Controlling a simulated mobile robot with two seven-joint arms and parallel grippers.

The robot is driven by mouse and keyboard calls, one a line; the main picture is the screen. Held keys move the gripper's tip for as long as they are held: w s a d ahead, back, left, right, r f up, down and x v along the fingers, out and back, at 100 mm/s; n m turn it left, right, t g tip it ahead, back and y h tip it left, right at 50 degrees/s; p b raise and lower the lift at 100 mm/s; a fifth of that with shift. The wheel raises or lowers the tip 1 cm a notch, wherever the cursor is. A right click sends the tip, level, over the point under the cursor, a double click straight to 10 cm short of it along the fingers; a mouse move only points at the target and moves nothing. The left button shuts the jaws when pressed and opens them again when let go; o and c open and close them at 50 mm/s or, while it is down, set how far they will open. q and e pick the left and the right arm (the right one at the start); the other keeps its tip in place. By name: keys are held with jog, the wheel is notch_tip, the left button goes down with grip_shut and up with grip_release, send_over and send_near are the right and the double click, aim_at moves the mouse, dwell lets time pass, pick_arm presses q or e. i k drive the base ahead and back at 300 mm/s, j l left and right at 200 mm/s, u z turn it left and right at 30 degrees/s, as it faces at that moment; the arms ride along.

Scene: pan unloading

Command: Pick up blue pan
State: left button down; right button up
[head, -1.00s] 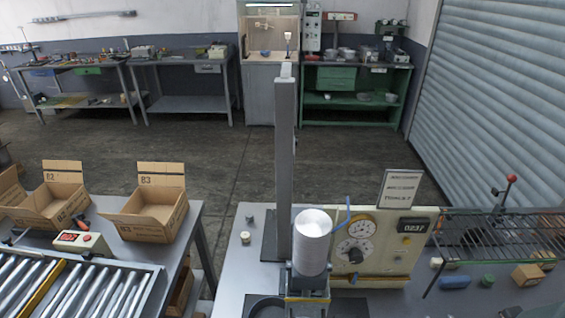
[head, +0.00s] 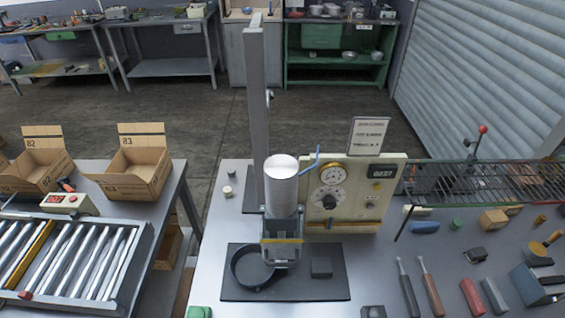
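No pan that is clearly blue shows in the head view. A dark, round, shallow pan-like ring (head: 236,272) lies on a black mat (head: 320,289) at the foot of a press-like stand, partly hidden by the stand's lower bracket. I cannot tell whether it is the blue pan. A small blue block-like item (head: 425,227) lies on the table to the right of the gauge box. Neither of my grippers is in view.
A tall grey column with a silver cylinder (head: 282,190) rises from the table beside a cream gauge box (head: 348,200). Hand tools (head: 432,284) and a wire rack (head: 470,182) are at the right. Cardboard boxes (head: 140,165) and a roller conveyor (head: 75,255) stand left.

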aim_at(247, 266)
jog(key=j+u, duration=0.2)
jog(key=u, duration=0.15)
jog(key=i+j+u, duration=0.15)
jog(key=u, duration=0.2)
jog(key=i+j+u, duration=0.1)
jog(key=u, duration=0.25)
